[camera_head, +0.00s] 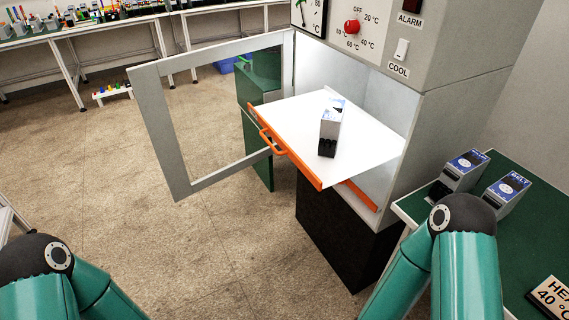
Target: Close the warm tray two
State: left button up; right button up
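A white tray (290,117) with an orange front edge and an orange handle (272,142) sticks out of the grey cabinet (432,113). A grey device with a black base and a blue label (331,124) stands on the tray. A second orange edge (358,194) shows lower in the cabinet, below the white tray; it sits further in. The cabinet's framed glass door (161,132) stands wide open to the left. My two teal arms show at the bottom left and bottom right. Neither gripper is in view.
A green table (540,215) at the right holds two similar devices (463,170) and a sign reading HEAT 40 °C (552,297). The cabinet has a red dial (352,27) and a COOL switch (401,49). Open floor lies in front. Workbenches stand at the back left.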

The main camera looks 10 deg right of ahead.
aim_at(365, 143)
jog(key=u, duration=0.55)
jog(key=k, duration=1.1)
jog(key=u, duration=0.45)
jog(key=i, duration=0.3)
jog(key=z, duration=0.95)
jog(key=i, duration=1.45)
jog(key=u, duration=0.55)
